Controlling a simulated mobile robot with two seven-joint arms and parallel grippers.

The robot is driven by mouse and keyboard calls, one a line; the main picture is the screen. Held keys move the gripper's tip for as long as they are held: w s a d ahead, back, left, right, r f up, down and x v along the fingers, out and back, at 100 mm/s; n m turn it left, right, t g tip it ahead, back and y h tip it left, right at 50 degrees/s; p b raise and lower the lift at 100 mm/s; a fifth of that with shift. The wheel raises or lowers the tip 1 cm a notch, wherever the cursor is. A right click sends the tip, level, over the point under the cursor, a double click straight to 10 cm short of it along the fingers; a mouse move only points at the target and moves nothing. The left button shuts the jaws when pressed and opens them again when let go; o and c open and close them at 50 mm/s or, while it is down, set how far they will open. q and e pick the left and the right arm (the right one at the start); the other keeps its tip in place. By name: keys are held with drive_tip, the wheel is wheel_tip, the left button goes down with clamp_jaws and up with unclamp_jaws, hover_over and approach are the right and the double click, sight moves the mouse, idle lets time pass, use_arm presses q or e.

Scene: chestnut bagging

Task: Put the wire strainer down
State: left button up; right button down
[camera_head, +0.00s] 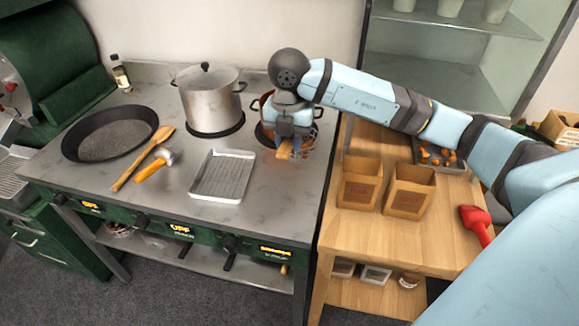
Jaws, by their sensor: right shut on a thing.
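The wire strainer (302,146) is at the right end of the steel stove top, partly hidden by my right gripper. My right gripper (285,147) points down and is shut on its wooden handle (284,152). The mesh shows just right of the fingers. A red-brown pot (258,104) stands behind, mostly covered by my wrist. I cannot tell whether the strainer rests on the pot or the stove top. My left gripper is not in view.
A metal tray (223,176) lies left of the gripper. Paper bags (409,190) and a red scoop (477,223) are on the wooden table (380,240).

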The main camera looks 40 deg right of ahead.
wheel_tip(320, 180, down, 8)
idle(0.5)
drive_tip(key=shift+f, duration=0.2)
drive_tip(key=c, duration=0.9)
unclamp_jaws()
drive_tip(key=shift+r, duration=0.15)
